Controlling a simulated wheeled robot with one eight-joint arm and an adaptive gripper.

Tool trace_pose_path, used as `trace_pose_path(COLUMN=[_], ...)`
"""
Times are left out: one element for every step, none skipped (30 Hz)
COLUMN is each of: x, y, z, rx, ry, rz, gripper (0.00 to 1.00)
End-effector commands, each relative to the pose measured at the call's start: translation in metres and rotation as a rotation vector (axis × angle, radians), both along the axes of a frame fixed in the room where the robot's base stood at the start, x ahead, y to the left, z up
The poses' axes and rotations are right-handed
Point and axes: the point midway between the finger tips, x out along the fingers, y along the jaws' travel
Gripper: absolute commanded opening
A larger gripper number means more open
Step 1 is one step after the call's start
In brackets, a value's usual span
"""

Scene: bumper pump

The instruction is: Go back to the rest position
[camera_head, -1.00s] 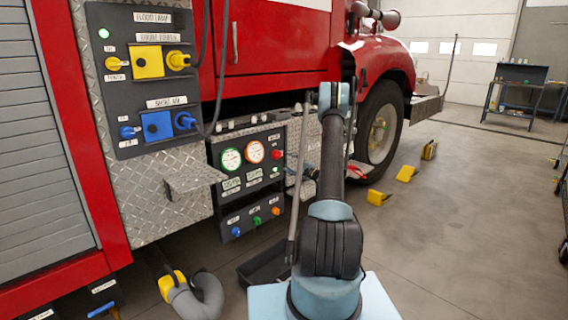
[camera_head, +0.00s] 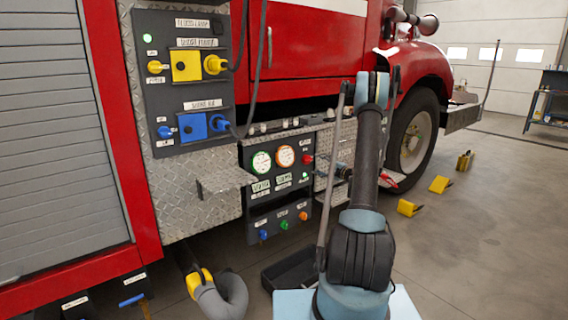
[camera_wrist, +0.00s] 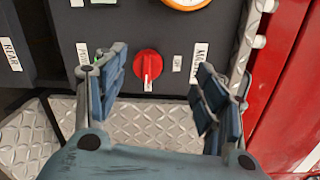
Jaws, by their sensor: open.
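My gripper (camera_wrist: 155,85) is open in the wrist view, with nothing between its fingers. Beyond the gap is a dark panel with a red knob (camera_wrist: 148,66); the fingers stand to either side of the knob in the picture, apart from it. In the head view my arm rises at the centre right, in front of the red fire truck (camera_head: 310,40). The truck's pump panel (camera_head: 262,205), with gauges and coloured knobs, lies left of the arm.
An upper panel (camera_head: 160,110) has yellow and blue fittings. A metal step (camera_head: 225,180) juts out below it. A grey hose (camera_head: 222,300) and a black tray (camera_head: 290,270) are low down. Yellow chocks (camera_head: 440,184) lie by the wheel (camera_head: 412,140).

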Motion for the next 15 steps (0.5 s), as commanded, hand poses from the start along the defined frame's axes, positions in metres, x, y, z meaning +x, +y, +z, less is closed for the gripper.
trace_pose_path(x=[-0.005, -0.008, -0.013, -0.016, -0.020, -0.024, -0.028, -0.032, -0.038, -0.042, -0.047, -0.054, -0.059, -0.064, -0.071], y=[0.008, 0.012, 0.018, 0.022, 0.026, 0.030, 0.034, 0.038, 0.043, 0.047, 0.050, 0.055, 0.058, 0.061, 0.065], z=[0.011, 0.016, 0.023, 0.027, 0.032, 0.038, 0.043, 0.047, 0.053, 0.057, 0.061, 0.066, 0.069, 0.073, 0.078], rx=[-0.028, -0.045, -0.071, -0.088, -0.106, -0.131, -0.147, -0.165, -0.188, -0.206, -0.224, -0.247, -0.266, -0.284, -0.307], ry=[0.006, 0.009, 0.013, 0.017, 0.021, 0.027, 0.030, 0.035, 0.040, 0.043, 0.047, 0.052, 0.056, 0.059, 0.064], rz=[0.013, 0.022, 0.033, 0.041, 0.048, 0.059, 0.065, 0.073, 0.084, 0.093, 0.101, 0.112, 0.119, 0.127, 0.137], gripper=[0.64, 0.64, 0.64, 0.64, 0.64, 0.64, 0.64, 0.64, 0.64, 0.64, 0.64, 0.64, 0.64, 0.64, 0.64])
